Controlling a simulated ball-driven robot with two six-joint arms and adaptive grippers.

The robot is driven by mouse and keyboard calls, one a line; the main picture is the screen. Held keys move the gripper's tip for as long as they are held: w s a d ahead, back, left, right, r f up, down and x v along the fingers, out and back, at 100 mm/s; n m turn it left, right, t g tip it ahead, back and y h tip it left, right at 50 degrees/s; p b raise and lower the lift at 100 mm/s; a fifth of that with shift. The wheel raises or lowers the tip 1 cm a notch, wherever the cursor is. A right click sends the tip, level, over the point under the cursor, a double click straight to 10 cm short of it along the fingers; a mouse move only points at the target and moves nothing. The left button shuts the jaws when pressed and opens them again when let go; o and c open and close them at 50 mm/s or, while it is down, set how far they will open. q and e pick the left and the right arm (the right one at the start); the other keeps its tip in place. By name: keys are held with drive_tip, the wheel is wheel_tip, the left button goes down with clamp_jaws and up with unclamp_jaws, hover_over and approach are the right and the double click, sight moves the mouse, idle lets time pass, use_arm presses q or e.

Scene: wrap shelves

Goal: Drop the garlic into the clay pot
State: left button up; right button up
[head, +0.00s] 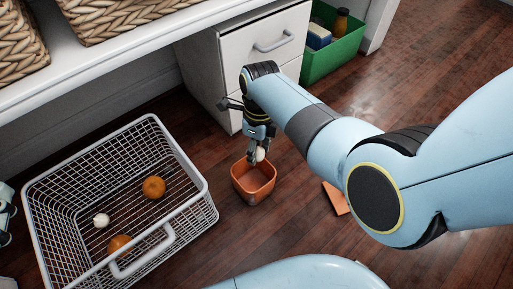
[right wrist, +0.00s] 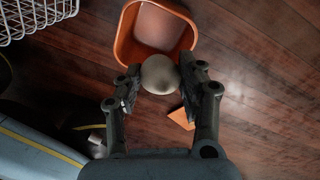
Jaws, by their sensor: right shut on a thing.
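My right gripper (head: 259,152) is shut on a pale round garlic (right wrist: 160,74). The garlic also shows in the head view (head: 260,155), at the far rim of the pot. The square-sided clay pot (head: 254,186) stands open and upright on the floor. In the right wrist view, the garlic, between the fingers (right wrist: 160,85), overlaps the near rim of the clay pot (right wrist: 127,40). The exact height above the pot is hard to tell. My left gripper's fingers do not show.
A grey wire basket (head: 205,205) on the left holds two orange round things (head: 154,187) and a white bulb (head: 101,220). A white drawer unit (head: 215,75) stands behind the pot, with a green bin (head: 322,64) beside it. A flat orange piece (head: 336,199) lies right of the pot.

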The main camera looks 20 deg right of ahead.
drive_tip(key=shift+f+b, duration=0.3)
drive_tip(key=shift+f, duration=0.15)
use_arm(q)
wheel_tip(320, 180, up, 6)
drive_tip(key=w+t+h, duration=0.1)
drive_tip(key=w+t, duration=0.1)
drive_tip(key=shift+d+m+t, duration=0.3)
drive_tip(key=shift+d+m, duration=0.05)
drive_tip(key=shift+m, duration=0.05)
use_arm(e)
drive_tip(key=shift+f, duration=0.1)
drive_tip(key=o, duration=1.2)
drive_tip(key=r, duration=1.2)
drive_tip(key=shift+w+d, duration=0.4)
